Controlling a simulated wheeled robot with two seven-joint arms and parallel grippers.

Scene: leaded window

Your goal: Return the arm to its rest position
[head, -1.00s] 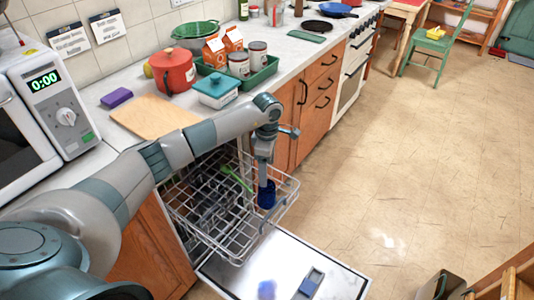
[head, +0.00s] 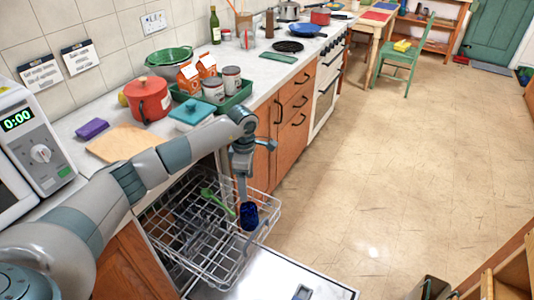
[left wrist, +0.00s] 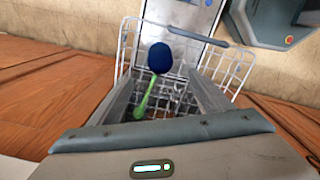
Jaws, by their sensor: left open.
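My left gripper (head: 245,192) points down over the pulled-out dishwasher rack (head: 207,262). It is open. A dark blue item (head: 249,216), perhaps a cup, is in the rack just below the gripper. In the left wrist view the blue item (left wrist: 160,57) shows in the gap between the two spread fingers (left wrist: 162,98), beyond them. A green utensil (head: 217,202) lies in the rack to its left. It also shows in the left wrist view (left wrist: 146,98). My right gripper is not in view.
The lowered dishwasher door (head: 270,278) lies beneath the rack. The counter at the left holds a microwave (head: 40,153), cutting board (head: 120,142), red pot (head: 148,99), teal-lidded box (head: 191,113) and green tray (head: 238,98). Open floor (head: 400,160) lies to the right.

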